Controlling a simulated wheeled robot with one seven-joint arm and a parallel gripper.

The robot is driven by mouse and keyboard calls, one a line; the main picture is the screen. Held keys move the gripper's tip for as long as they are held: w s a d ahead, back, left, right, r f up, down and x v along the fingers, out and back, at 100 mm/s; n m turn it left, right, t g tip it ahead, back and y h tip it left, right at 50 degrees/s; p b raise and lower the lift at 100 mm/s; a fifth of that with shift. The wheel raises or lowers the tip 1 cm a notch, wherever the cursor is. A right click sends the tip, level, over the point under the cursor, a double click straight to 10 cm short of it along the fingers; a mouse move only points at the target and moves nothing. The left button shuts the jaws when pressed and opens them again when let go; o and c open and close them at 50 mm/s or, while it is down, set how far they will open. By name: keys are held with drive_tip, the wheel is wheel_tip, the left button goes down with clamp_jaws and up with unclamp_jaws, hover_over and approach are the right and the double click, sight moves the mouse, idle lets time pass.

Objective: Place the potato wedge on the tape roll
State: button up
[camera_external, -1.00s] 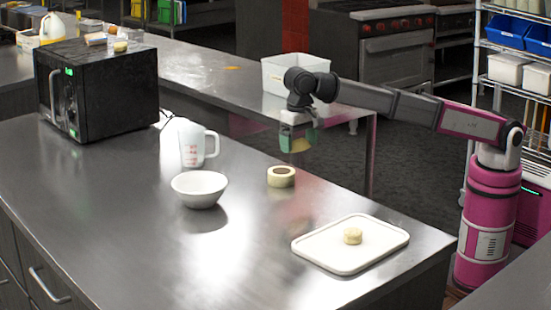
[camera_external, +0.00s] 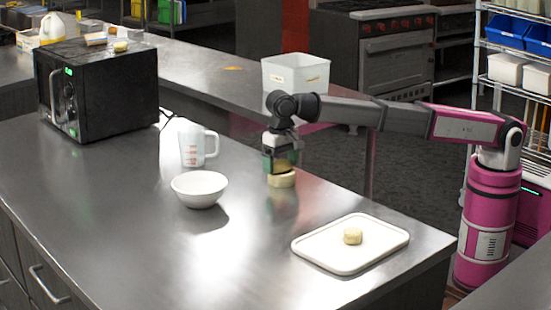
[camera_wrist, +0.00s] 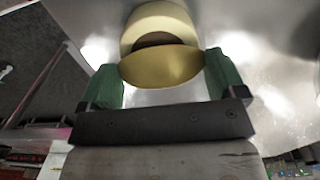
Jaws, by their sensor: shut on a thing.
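My gripper (camera_external: 280,163) is low over the steel counter, at the tape roll. Its green fingers are shut on the potato wedge, a yellowish piece that shows between them in the wrist view (camera_wrist: 162,68). The tape roll (camera_external: 281,181) is a cream ring lying flat on the counter, right below the gripper. In the wrist view the roll (camera_wrist: 160,18) shows just beyond the wedge, which hides part of its hole. I cannot tell whether the wedge touches the roll.
A white bowl (camera_external: 199,190) and a measuring jug (camera_external: 198,145) stand left of the roll. A white tray (camera_external: 312,256) with a round beige piece (camera_external: 353,236) on it lies at the front right. A black microwave (camera_external: 110,90) stands at the back left.

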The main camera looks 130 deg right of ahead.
sight(281, 161)
drive_tip(key=shift+f, duration=0.1)
drive_tip(key=o, duration=0.6)
drive_tip(key=shift+o, duration=0.2)
wheel_tip(281, 161, up, 12)
drive_tip(key=shift+s, duration=0.1)
idle(0.4)
